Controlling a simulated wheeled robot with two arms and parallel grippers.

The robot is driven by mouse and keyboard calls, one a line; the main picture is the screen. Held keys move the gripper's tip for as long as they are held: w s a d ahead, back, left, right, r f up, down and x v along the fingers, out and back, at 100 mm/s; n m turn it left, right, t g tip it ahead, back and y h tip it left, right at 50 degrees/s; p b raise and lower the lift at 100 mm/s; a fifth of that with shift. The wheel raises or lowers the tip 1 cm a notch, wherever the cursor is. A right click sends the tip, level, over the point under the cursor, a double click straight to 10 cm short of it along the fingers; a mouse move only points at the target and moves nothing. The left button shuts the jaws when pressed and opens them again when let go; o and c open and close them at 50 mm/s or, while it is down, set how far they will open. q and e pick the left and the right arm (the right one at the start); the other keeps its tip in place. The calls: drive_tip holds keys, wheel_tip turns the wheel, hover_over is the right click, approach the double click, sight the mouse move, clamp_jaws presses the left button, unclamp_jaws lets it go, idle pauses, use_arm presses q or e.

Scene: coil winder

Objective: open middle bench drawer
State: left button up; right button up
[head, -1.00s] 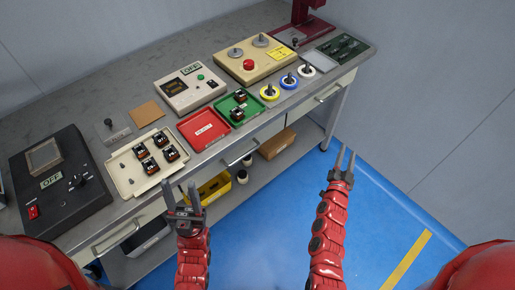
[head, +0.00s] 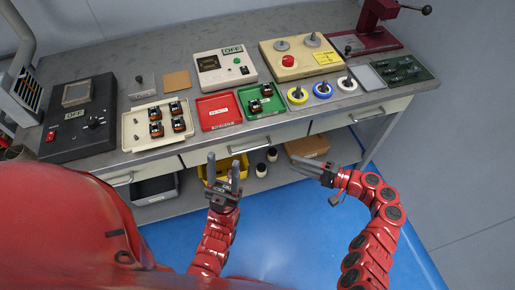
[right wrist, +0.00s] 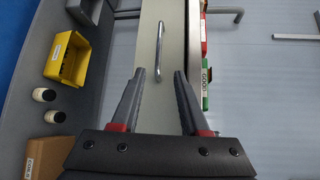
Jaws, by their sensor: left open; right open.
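The middle bench drawer (head: 284,136) is a pale front under the bench top and looks shut. Its bar handle (head: 250,147) shows in the head view. In the right wrist view the handle (right wrist: 159,50) lies ahead of my fingers, lined up with the gap between them and apart from them. My right gripper (head: 297,166) is open and empty, pointing left toward the drawer from the right; it also shows in the right wrist view (right wrist: 160,74). My left gripper (head: 224,165) is open and empty, upright in front of the bench, left of the handle.
On the bench top (head: 215,139) stand a red tray (head: 218,124), a green tray (head: 277,107), a cream tray (head: 130,135) and control boxes. The lower shelf holds a yellow bin (head: 213,180), dark-and-white spools and a brown box (head: 306,147). Blue floor in front is clear.

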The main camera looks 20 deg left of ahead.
sight(252, 149)
drive_tip(key=x, duration=1.7)
drive_tip(key=shift+w+d+f, duration=0.1)
drive_tip(key=shift+f, duration=0.05)
clamp_jaws()
idle(0.7)
